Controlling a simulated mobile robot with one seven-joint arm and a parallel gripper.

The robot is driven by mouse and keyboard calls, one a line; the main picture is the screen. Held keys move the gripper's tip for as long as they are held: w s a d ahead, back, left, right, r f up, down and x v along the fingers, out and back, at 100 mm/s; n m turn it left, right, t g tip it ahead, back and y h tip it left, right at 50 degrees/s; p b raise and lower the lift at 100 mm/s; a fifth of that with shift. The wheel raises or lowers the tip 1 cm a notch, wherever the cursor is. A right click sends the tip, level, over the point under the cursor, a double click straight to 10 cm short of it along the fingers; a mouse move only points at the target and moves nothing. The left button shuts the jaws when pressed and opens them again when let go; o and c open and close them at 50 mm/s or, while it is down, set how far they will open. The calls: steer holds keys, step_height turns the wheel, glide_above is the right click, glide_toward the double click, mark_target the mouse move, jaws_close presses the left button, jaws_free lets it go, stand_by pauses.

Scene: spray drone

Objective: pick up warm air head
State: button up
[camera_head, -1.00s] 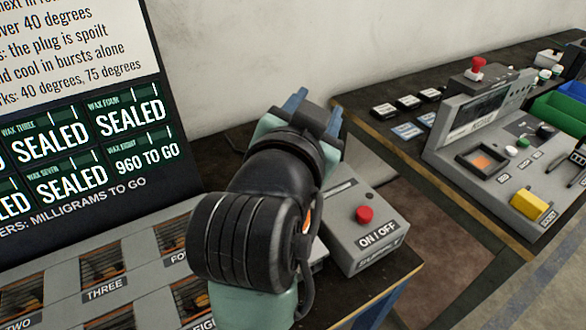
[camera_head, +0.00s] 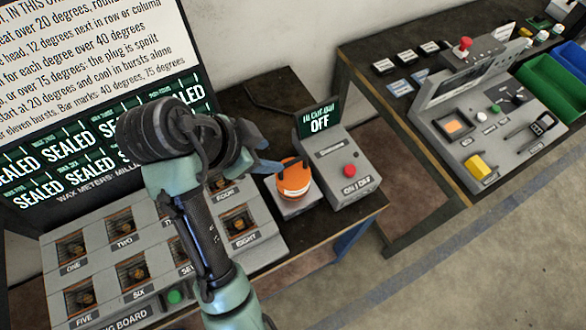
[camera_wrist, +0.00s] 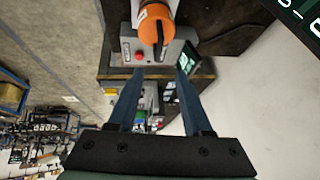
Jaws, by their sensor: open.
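The warm air head (camera_head: 294,182) is the orange, rounded piece with a pale label, on a small grey rest on the dark bench. It shows at the top middle of the wrist view (camera_wrist: 155,28), partly cut off by the frame edge. My gripper (camera_head: 268,158) is just left of and above it in the head view. Its blue fingers are spread with nothing between them. In the wrist view my gripper (camera_wrist: 156,75) is open, and the orange head lies beyond the fingertips, apart from them.
A grey supply box (camera_head: 351,170) with a red ON/OFF button and a display reading OFF (camera_head: 319,120) stands right of the head. The numbered wax board (camera_head: 155,265) lies left, below a large sign (camera_head: 90,60). A second bench with a control panel (camera_head: 490,125) is at right.

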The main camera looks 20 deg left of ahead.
mark_target(293, 161)
steer(key=x, duration=0.6)
steer(key=shift+w+d+f, duration=0.1)
steer(key=shift+w+f, duration=0.1)
steer(key=shift+f, duration=0.15)
steer(key=shift+p+x, duration=0.8)
steer(key=shift+x, duration=2.05)
steer(key=shift+s+d, duration=0.1)
jaws_close()
